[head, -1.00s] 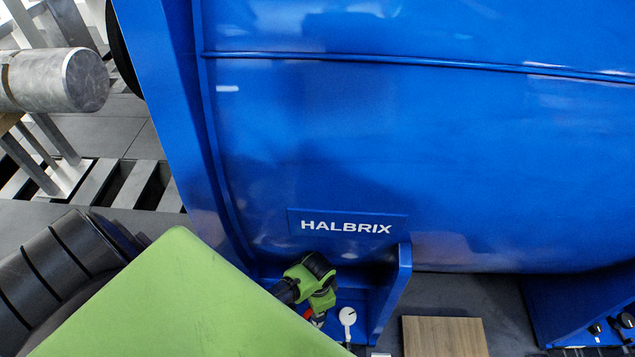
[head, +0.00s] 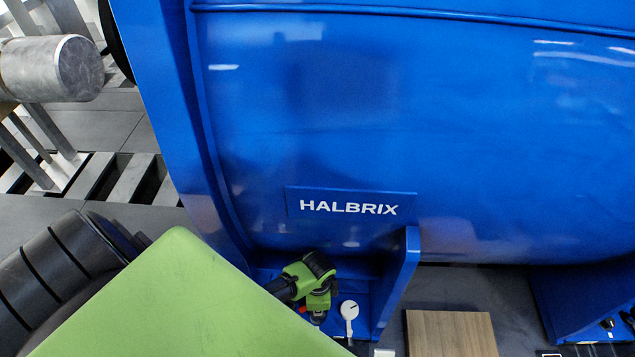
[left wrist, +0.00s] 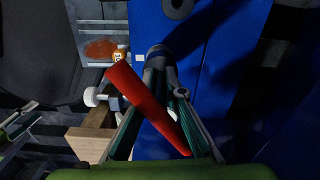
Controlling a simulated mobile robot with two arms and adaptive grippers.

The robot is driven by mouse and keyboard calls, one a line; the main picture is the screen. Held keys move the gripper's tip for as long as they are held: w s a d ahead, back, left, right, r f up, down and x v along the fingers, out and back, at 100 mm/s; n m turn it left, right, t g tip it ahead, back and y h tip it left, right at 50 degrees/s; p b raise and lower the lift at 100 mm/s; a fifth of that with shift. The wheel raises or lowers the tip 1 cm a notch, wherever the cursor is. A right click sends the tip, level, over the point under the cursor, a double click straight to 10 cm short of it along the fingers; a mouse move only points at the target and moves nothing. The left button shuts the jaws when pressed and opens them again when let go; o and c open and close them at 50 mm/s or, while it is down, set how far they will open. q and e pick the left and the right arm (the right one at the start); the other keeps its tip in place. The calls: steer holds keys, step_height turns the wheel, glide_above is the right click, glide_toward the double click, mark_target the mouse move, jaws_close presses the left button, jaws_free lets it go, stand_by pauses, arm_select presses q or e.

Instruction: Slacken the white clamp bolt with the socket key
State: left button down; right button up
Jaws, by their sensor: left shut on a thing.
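My left gripper (left wrist: 162,62) is shut on a red bar-like handle, which I take to be the socket key (left wrist: 142,98). The handle lies slanted across the fingers in the left wrist view. In the head view my left gripper (head: 318,317) is small and partly hidden under its green wrist, beside the blue machine foot; a bit of red shows there. A white round part (left wrist: 91,97) on a stem stands left of the handle; I cannot tell whether it is the clamp bolt. The key's socket end cannot be made out. My right gripper is not in view.
The large blue HALBRIX motor (head: 330,110) fills the head view. A white round gauge-like part (head: 349,310) stands at its foot, right of my gripper. A wooden block (head: 450,333) lies further right. A metal shaft (head: 60,68) juts in at upper left.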

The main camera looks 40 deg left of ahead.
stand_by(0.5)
arm_select(q)
steer(key=shift+s+n+p, duration=0.15)
steer(key=shift+n+p, duration=0.4)
steer(key=shift+n, duration=0.3)
steer(key=shift+s+n+p, duration=0.15)
steer(key=shift+n+p, duration=0.35)
steer(key=shift+n, duration=0.35)
steer(key=shift+f+n+p, duration=0.1)
steer(key=shift+n+p, duration=0.2)
steer(key=shift+n, duration=0.4)
steer(key=shift+s+f, duration=0.1)
steer(key=shift+s+p, duration=0.1)
steer(key=shift+p, duration=0.2)
steer(key=shift+r+n+p, duration=0.2)
steer(key=shift+n+p, duration=0.1)
steer(key=shift+n, duration=0.1)
steer(key=shift+a, duration=0.1)
